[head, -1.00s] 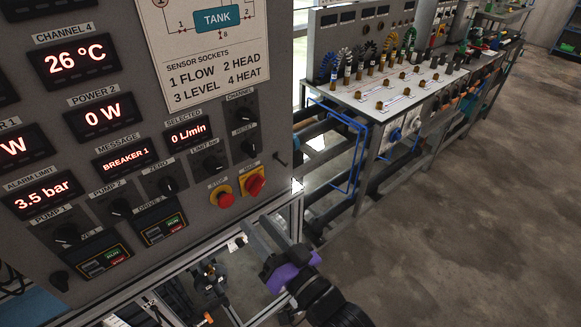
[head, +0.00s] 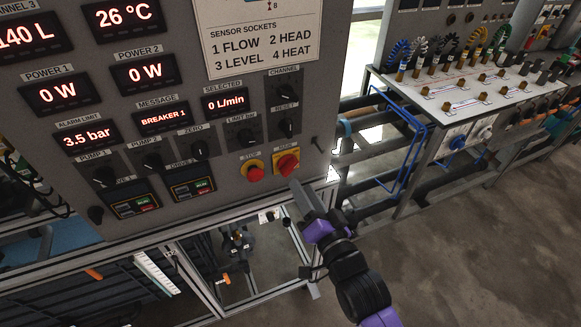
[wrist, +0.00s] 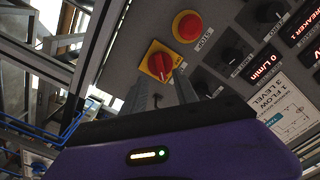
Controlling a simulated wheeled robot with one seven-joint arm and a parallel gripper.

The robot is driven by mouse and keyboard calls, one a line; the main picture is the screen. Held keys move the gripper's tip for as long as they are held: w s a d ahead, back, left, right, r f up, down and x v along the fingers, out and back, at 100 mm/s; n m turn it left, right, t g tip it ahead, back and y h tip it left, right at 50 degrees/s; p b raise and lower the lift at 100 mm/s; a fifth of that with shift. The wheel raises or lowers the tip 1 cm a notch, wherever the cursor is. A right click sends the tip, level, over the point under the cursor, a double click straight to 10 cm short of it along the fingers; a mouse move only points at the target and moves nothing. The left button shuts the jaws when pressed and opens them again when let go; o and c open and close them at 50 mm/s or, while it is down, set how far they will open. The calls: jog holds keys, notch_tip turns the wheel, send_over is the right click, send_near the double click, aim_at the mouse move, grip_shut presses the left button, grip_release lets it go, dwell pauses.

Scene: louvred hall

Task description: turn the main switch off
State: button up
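The main switch (head: 287,164) is a red rotary handle on a yellow plate, low on the right of the grey panel. It also shows in the wrist view (wrist: 160,64), just beyond the fingertips. The handle's grip looks slanted; its position marks are too small to read. My gripper (head: 302,189) is just below and in front of the switch in the head view. In the wrist view its two fingers (wrist: 163,82) stand apart with nothing between them, pointing at the switch. I cannot tell whether a fingertip touches the handle.
A red stop button (head: 253,172) on a yellow base sits directly left of the switch. Black knobs (head: 241,131) lie above. A bench with plugs and cables (head: 470,90) stands to the right. The floor in front of that bench is clear.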

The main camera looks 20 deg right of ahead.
aim_at(292, 171)
jog(key=shift+w+b, duration=0.8)
jog(key=shift+w, duration=2.85)
jog(key=shift+c, duration=0.3)
grip_shut()
